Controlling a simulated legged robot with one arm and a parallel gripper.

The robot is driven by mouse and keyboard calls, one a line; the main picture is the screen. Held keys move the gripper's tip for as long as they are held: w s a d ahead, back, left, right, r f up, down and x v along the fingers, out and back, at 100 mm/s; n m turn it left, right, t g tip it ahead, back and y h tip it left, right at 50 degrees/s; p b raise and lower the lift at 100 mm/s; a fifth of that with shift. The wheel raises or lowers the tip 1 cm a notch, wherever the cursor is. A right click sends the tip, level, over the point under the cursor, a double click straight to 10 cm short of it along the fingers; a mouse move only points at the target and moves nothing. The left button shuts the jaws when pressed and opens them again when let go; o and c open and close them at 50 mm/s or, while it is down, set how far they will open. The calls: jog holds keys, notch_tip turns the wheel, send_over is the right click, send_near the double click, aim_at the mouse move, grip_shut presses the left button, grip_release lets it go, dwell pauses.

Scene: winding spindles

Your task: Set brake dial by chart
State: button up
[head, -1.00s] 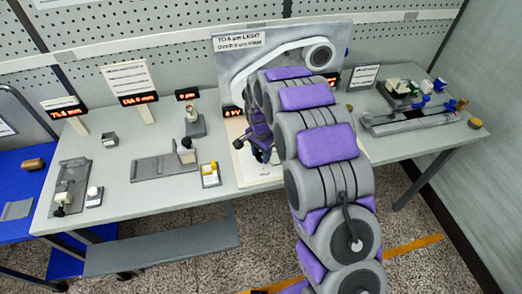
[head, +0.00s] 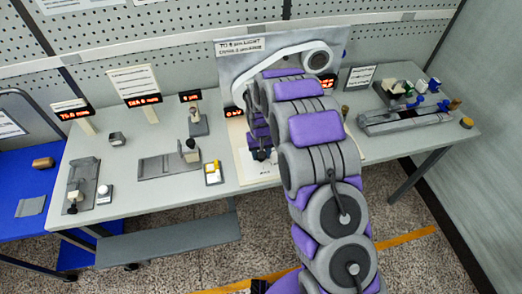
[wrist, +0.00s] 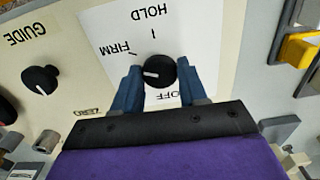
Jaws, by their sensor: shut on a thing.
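The brake dial (wrist: 160,66) is a round black knob with a white pointer line, on a white label plate (wrist: 185,25) marked HOLD, FIRM and OFF. These words appear upside down in the wrist view. The pointer lies to the picture's left, below the FIRM tick. My gripper (wrist: 158,78) has its blue fingers on either side of the knob and is shut on it. The left finger hides part of the plate. In the head view, my arm hides the dial. The chart (head: 240,46) at the machine's top has small lines about LIGHT and FIRM.
In the wrist view, a black GUIDE knob (wrist: 40,78) sits left of the dial and a yellow part (wrist: 298,48) sits right. In the head view, lit displays (head: 143,101) and several fixtures stand on the grey bench (head: 130,200). A blue table (head: 25,185) stands left.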

jog(key=n+p, duration=0.1)
jog(key=n, duration=0.4)
jog(key=shift+w+a+r+n+p, duration=0.1)
jog(key=shift+w+r+n+p, duration=0.1)
jog(key=shift+n+p, duration=0.15)
jog(key=n, duration=0.4)
jog(key=shift+n+p, duration=0.35)
jog(key=o, duration=1)
jog(key=shift+s+f, duration=0.1)
jog(key=shift+f, duration=0.05)
jog(key=shift+o, duration=0.2)
notch_tip(320, 180, up, 17)
jog(key=p, duration=0.1)
